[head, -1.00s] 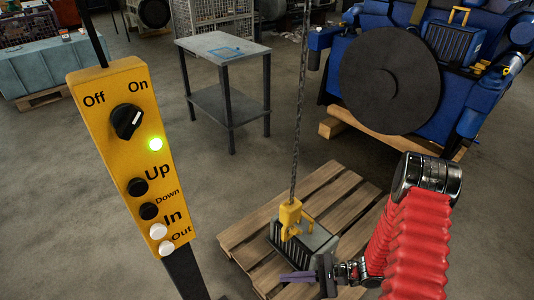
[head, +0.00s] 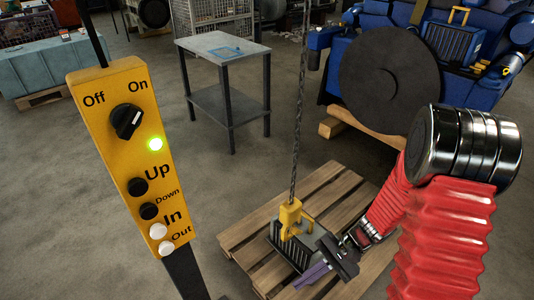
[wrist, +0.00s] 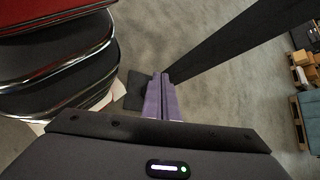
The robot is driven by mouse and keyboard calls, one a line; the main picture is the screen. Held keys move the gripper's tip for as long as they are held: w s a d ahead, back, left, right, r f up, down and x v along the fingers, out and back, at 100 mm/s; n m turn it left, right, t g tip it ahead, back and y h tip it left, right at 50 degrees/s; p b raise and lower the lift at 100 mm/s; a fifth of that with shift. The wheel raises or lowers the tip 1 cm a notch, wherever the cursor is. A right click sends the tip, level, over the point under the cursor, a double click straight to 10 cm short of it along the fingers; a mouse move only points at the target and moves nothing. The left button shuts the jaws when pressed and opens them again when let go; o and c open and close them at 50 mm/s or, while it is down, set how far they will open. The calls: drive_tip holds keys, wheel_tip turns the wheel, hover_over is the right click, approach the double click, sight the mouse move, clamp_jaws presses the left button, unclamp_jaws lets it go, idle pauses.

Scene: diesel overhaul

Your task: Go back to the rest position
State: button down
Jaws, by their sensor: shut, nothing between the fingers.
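My gripper (head: 310,276) is in the lower middle of the head view, with its purple fingers together and nothing between them. In the wrist view the closed purple fingers (wrist: 161,97) point out over grey floor. In the head view the gripper overlaps the grey finned part (head: 289,246) on the wooden pallet (head: 240,236); I cannot tell whether they touch. The yellow hoist hook (head: 290,216) hangs on a chain at that part. My red-sleeved arm comes in from the right.
A yellow control panel (head: 122,160) with a lit green lamp stands at left on a dark post. A grey table (head: 222,48) stands behind. A blue engine (head: 459,98) with a black disc (head: 390,80) is at the back right. Floor between table and pallet is clear.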

drive_tip(key=s+d+r+n+t+h, duration=0.2)
drive_tip(key=d+r+n+h, duration=0.15)
drive_tip(key=r, duration=0.45)
drive_tip(key=s+d+r+n+t+h, duration=0.1)
drive_tip(key=d+r+n+t+h, duration=0.1)
drive_tip(key=d+r+h, duration=0.45)
drive_tip(key=s+a+r+n+t, duration=0.1)
drive_tip(key=a+r+t, duration=0.1)
drive_tip(key=r, duration=0.5)
drive_tip(key=s+a+r+n+t, duration=0.1)
drive_tip(key=a+r+t, duration=0.1)
drive_tip(key=r, duration=0.5)
drive_tip(key=shift+s+a+r+n+t+y, duration=0.2)
drive_tip(key=shift+r+n+t+y, duration=0.15)
drive_tip(key=shift+t, duration=0.15)
